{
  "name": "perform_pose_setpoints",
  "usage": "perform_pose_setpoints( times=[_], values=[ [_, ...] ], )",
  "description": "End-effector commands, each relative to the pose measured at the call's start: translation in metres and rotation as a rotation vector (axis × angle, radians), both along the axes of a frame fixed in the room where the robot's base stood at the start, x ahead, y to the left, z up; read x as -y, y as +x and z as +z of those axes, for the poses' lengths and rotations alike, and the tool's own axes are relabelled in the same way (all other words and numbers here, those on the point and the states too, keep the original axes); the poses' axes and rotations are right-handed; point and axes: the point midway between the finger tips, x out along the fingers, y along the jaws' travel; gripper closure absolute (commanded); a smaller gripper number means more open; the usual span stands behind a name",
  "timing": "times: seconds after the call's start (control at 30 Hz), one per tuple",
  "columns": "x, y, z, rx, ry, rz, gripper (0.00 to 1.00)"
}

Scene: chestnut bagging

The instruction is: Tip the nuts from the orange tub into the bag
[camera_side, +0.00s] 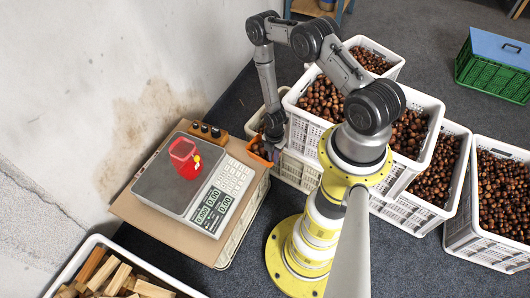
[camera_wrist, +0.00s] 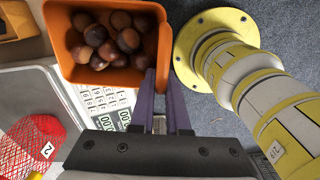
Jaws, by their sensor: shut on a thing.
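The orange tub (camera_wrist: 163,45) holds several brown chestnuts (camera_wrist: 110,38) in the wrist view. My gripper (camera_wrist: 164,78) is shut on the tub's wall, one finger inside and one outside. In the side view the tub (camera_side: 261,151) is beside the scale's right edge, mostly hidden by my gripper (camera_side: 270,145); whether it touches anything there is unclear.
The scale (camera_side: 165,185) with its keypad sits on a brown board (camera_side: 133,213) by the wall. White crates of chestnuts (camera_side: 420,195) stand at right. A crate of wood pieces (camera_side: 97,242) is at front left.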

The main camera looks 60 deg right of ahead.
Motion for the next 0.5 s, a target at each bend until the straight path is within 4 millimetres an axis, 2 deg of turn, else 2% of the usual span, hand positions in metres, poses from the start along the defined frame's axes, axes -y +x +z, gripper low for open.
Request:
perform_pose_setpoints(
  times=[0.43, 0.5],
  values=[
    [-0.022, -0.04, 0.014, 0.001, 0.0, 0.02, 1.0],
    [-0.018, -0.029, 0.02, 0.007, -0.004, 0.038, 1.0]
  ],
)
